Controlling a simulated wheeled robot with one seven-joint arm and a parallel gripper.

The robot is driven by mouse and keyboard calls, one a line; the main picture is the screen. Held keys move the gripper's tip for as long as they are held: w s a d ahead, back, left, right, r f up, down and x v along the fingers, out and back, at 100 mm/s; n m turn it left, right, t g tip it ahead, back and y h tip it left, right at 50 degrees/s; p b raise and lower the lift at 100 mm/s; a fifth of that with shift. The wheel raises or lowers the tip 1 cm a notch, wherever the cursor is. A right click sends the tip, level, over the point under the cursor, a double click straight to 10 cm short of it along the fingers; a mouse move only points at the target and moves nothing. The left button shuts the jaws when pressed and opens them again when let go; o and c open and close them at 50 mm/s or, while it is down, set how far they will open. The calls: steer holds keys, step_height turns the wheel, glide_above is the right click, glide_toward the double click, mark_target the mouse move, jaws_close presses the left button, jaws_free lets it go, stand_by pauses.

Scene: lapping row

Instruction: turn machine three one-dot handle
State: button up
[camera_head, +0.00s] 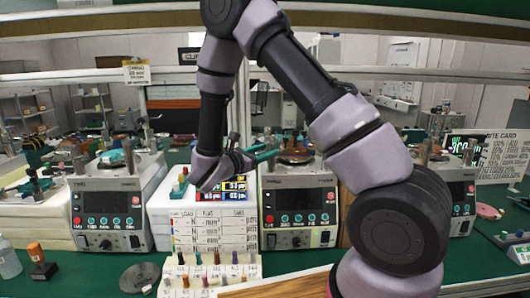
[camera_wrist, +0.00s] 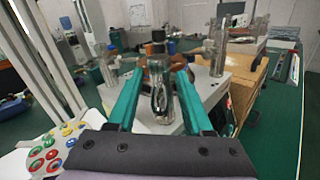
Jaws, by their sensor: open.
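My gripper (camera_head: 264,155) is in front of the top of the middle grey-white machine (camera_head: 299,200) in the head view, its teal fingers pointing right. In the wrist view my gripper (camera_wrist: 160,76) is open, with a shiny metal cylinder (camera_wrist: 160,92) with a dark top showing between the fingers; whether they touch it I cannot tell. Similar machines stand at left (camera_head: 106,205) and right (camera_head: 461,198), the right one partly behind my arm. No machine number or handle dots are readable, so I cannot tell which handle is the one-dot one.
More upright metal cylinders (camera_wrist: 218,50) stand beyond the fingers. A white chart board (camera_head: 215,228) and a rack of coloured pegs (camera_head: 208,270) stand left of the middle machine. A round metal disc (camera_head: 140,277) lies on the green bench at front left. A shelf rail crosses above.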

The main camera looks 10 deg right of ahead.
jaws_close()
stand_by(1.3)
